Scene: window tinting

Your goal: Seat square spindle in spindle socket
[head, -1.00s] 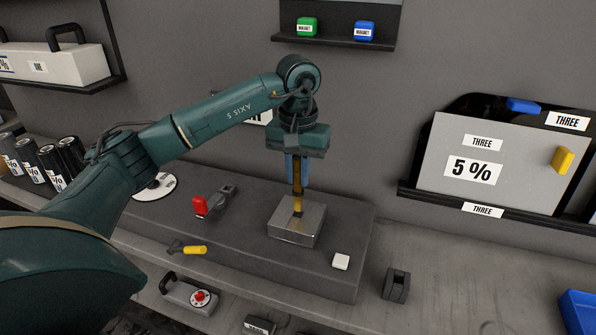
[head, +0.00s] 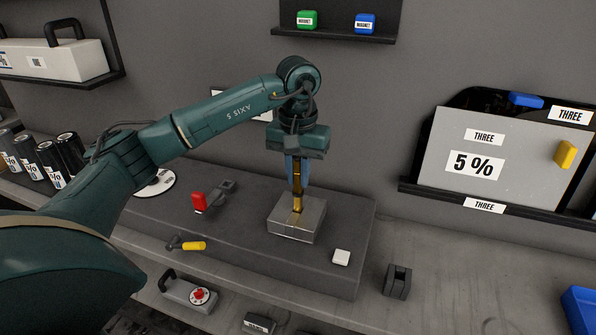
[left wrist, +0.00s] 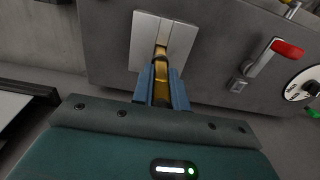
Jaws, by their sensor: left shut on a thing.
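The square spindle (head: 298,190) is a brass-coloured bar standing upright. My left gripper (head: 297,180) is shut on it, blue fingers on either side, directly above the metal block. The block with the spindle socket (head: 284,221) is a silver box on the dark raised platform. The spindle's lower end meets the top of the block near its middle; the socket opening is hidden by it, so how deep it sits cannot be told. In the left wrist view the spindle (left wrist: 161,55) runs from the fingers to the block (left wrist: 180,38). My right gripper is not in view.
A dark slotted block (head: 397,281) stands on the bench to the right. A panel marked 5 % (head: 450,150) leans at the back right.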

